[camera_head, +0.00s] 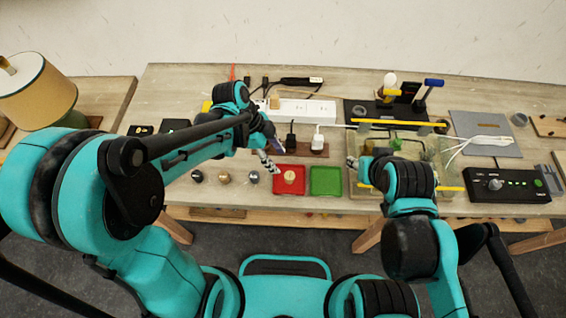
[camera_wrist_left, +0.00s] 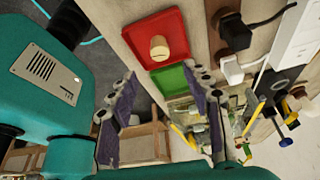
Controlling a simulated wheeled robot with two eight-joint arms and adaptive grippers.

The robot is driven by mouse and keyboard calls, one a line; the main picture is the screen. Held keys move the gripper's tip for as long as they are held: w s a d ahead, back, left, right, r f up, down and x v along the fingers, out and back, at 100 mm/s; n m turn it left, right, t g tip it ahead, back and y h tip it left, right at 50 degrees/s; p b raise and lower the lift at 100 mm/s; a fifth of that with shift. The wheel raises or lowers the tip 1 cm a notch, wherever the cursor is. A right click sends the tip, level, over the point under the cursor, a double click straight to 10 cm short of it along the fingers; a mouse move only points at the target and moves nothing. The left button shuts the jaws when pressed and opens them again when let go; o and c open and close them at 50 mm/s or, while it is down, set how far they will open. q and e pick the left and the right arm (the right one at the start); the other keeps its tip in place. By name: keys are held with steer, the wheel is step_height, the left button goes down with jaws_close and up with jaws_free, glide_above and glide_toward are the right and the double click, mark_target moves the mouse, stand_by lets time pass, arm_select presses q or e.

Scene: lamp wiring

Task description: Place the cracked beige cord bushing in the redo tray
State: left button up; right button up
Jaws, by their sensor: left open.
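A beige bushing (camera_head: 290,176) stands in the red tray (camera_head: 278,188), apart from the tray's rim. It also shows in the left wrist view (camera_wrist_left: 159,48), with the red tray (camera_wrist_left: 135,32) around it. I cannot make out a crack at this size. My left gripper (camera_head: 269,160) is just left of and behind the red tray in the head view. In the left wrist view its two fingers (camera_wrist_left: 160,80) are spread with nothing between them. My right gripper (camera_head: 353,163) is partly hidden by its own arm, and its jaws are unclear.
A green tray (camera_head: 325,181) sits right of the red one. Several small round parts (camera_head: 225,177) lie to the left. A white power strip (camera_head: 303,110) and plugs (camera_head: 317,140) stand behind. A clear bin (camera_head: 365,186) and a control box (camera_head: 508,185) are to the right.

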arm_select(q)
steer(key=s+a+r+n+t+y, duration=0.2)
steer(key=s+a+r+n+t, duration=0.1)
steer(key=n, duration=0.7)
steer(key=s+a+r+n+t+y, duration=0.2)
steer(key=s+a+r+n+t, duration=0.1)
steer(key=a+r+n+t, duration=0.2)
steer(key=a+r+n, duration=0.2)
steer(key=a+n, duration=0.2)
steer(key=a, duration=0.1)
steer(key=shift+a+r+n, duration=0.25)
steer(key=shift+n, duration=0.15)
